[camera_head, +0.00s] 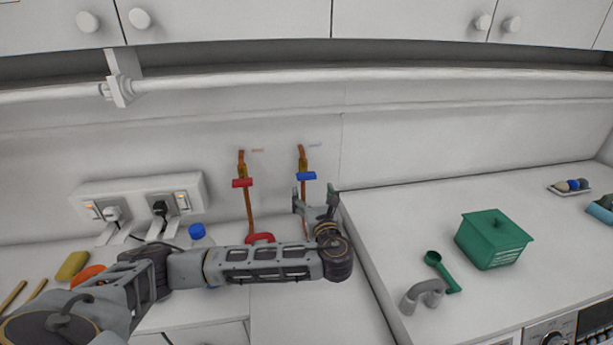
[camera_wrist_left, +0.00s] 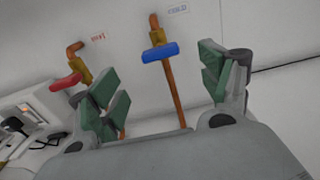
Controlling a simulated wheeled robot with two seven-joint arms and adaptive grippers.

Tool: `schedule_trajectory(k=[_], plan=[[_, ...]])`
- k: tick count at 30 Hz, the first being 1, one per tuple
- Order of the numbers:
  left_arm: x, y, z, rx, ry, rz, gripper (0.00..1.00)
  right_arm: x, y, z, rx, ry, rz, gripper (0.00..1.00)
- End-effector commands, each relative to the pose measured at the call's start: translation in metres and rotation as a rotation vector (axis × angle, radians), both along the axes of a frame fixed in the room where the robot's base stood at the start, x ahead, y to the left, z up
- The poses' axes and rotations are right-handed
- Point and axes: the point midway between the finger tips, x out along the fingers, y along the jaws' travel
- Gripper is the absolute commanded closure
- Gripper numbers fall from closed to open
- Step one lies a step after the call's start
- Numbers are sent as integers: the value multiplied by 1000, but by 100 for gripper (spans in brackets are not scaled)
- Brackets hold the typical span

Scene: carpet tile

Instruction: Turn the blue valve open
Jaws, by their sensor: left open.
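The blue valve (camera_head: 306,176) has a bar-shaped handle on a copper pipe against the back wall, under a small label. In the left wrist view the blue handle (camera_wrist_left: 160,52) lies nearly level across its pipe, below a label reading COLD. My left gripper (camera_head: 316,198) is open just below and in front of the blue valve in the head view. In the left wrist view its green-padded fingers (camera_wrist_left: 170,88) stand apart, with the pipe seen between them and the handle beyond, not gripped. My right gripper is not in view.
A red valve (camera_head: 242,183) on a second copper pipe stands left of the blue one. Sockets with plugs (camera_head: 140,205) and a blue-capped bottle (camera_head: 198,235) are further left. A green box (camera_head: 492,238) and green scoop (camera_head: 440,270) sit on the right counter.

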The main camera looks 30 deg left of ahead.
Motion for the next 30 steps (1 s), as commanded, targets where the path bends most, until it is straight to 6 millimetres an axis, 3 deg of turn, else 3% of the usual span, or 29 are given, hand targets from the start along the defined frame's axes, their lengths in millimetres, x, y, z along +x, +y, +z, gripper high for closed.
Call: schedule_trajectory(k=[18, 30], plan=[[64, 49, 2, 1, -1, 1, 21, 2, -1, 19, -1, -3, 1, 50], [80, 61, 1, -1, 0, 0, 21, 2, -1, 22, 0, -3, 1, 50]])
